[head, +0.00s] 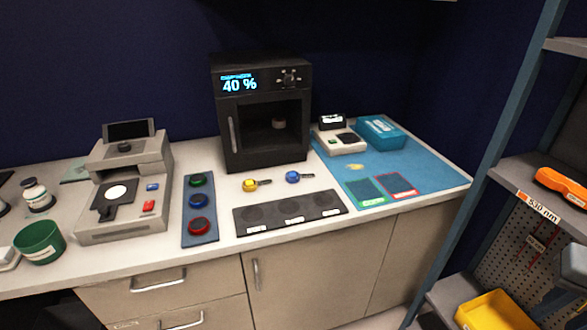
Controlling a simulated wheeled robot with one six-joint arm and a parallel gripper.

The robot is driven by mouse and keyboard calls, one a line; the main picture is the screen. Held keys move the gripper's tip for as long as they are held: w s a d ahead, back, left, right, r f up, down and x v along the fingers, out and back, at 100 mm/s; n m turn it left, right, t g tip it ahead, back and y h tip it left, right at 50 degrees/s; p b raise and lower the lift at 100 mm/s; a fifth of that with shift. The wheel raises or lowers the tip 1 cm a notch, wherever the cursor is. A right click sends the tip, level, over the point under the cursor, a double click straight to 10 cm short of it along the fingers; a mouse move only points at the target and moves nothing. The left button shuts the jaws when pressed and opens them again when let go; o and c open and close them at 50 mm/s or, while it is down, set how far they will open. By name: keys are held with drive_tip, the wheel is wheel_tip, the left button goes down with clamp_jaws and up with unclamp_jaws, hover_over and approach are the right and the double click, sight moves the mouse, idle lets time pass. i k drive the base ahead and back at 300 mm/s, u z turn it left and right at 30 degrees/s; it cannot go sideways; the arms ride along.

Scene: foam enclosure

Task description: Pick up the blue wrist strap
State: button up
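I cannot clearly make out a blue wrist strap in the head view. A small blue round item with a short dark stem (293,177) lies on the white counter in front of the black cabinet; it is too small to tell what it is. A similar yellow item (250,185) lies to its left. A small pale item (356,167) lies on the blue mat (420,165) at the right; its shape is unclear. Red strands (534,243) hang on a pegboard at the lower right. My gripper is not in view.
The black cabinet (262,157) reads 40 %. A grey instrument (125,185), a green cup (38,240), a strip with coloured discs (200,233) and a dark labelled tray (290,211) occupy the counter. A teal box (380,131) stands on the mat. Shelving (495,165) with a yellow bin (493,312) rises at right.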

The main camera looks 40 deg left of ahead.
sight(292, 175)
drive_tip(key=u, duration=0.5)
drive_tip(key=i, duration=0.85)
drive_tip(key=u, duration=1)
drive_tip(key=i, duration=0.45)
drive_tip(key=u, duration=0.25)
